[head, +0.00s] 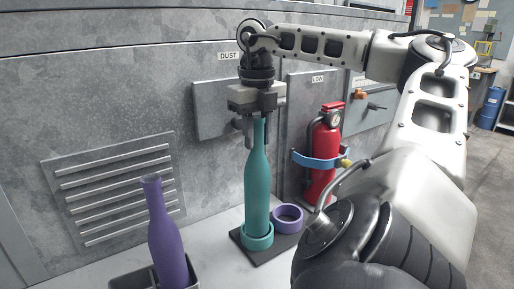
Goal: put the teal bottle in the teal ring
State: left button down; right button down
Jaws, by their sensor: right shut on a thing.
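The teal bottle (257,184) stands upright in the head view, with its base inside or right behind the front wall of the teal ring (257,238). The exact depth of its base is hidden by the ring. My right gripper (256,135) points down from above and is shut on the neck of the teal bottle. The teal ring sits on a dark base plate (262,257). My left gripper does not show.
A purple ring (288,218) sits on the same plate, just right of the teal ring. A purple bottle (167,240) stands in a dark holder (127,281) at the lower left. A red fire extinguisher (322,160) is behind at the right. A grey metal wall closes the back.

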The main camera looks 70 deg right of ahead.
aim_at(257, 150)
jog(key=shift+w+d+f, duration=0.15)
jog(key=shift+d+f, duration=0.2)
jog(key=shift+f, duration=0.05)
jog(key=shift+w+d+f, duration=0.1)
jog(key=shift+d+f, duration=0.05)
jog(key=shift+f, duration=1.6)
jog(key=shift+f, duration=0.15)
jog(key=c, duration=1.1)
grip_release()
